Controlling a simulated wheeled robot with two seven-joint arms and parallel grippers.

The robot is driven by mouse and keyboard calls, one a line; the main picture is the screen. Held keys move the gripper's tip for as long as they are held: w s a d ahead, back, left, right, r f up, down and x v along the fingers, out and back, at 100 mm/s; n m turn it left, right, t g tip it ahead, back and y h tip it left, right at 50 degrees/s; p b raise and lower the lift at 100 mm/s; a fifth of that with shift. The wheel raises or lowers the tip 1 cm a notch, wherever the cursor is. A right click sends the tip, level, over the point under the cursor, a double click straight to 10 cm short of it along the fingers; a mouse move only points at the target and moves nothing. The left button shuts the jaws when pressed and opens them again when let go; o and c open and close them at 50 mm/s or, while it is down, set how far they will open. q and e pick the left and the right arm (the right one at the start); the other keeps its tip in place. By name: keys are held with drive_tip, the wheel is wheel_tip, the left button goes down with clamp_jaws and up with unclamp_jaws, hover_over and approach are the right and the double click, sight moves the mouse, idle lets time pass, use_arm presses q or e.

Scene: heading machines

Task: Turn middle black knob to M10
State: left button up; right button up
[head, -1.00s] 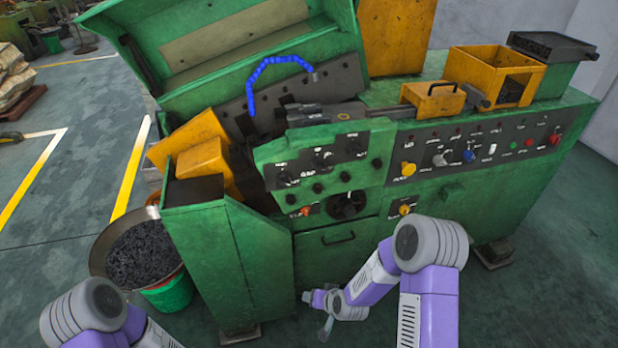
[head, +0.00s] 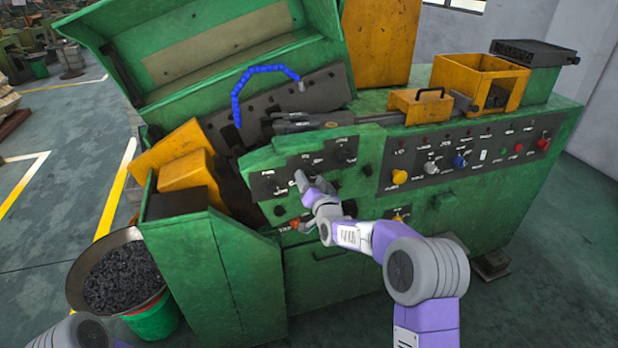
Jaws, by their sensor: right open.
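A green machine's sloped front panel (head: 262,160) carries several black knobs on dark label plates. A black knob (head: 345,156) shows at the upper right of the plates, and another knob (head: 280,211) sits low on the left. My right gripper (head: 304,180) is raised to the middle of this panel, its jaws open and nothing visible held between them. It overlaps the middle of the plates and largely hides the knobs there. I cannot tell whether it touches a knob. The M10 marking is too small to read. My left gripper is out of view.
A control strip with a yellow knob (head: 399,177), a blue knob (head: 460,161) and a red button (head: 543,143) lies to the right. A pan of dark chips (head: 88,242) stands at the left. Orange guards (head: 186,177) jut beside the panel.

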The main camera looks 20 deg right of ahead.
drive_tip(key=shift+w, duration=1.05)
drive_tip(key=shift+c, duration=0.2)
drive_tip(key=c, duration=1)
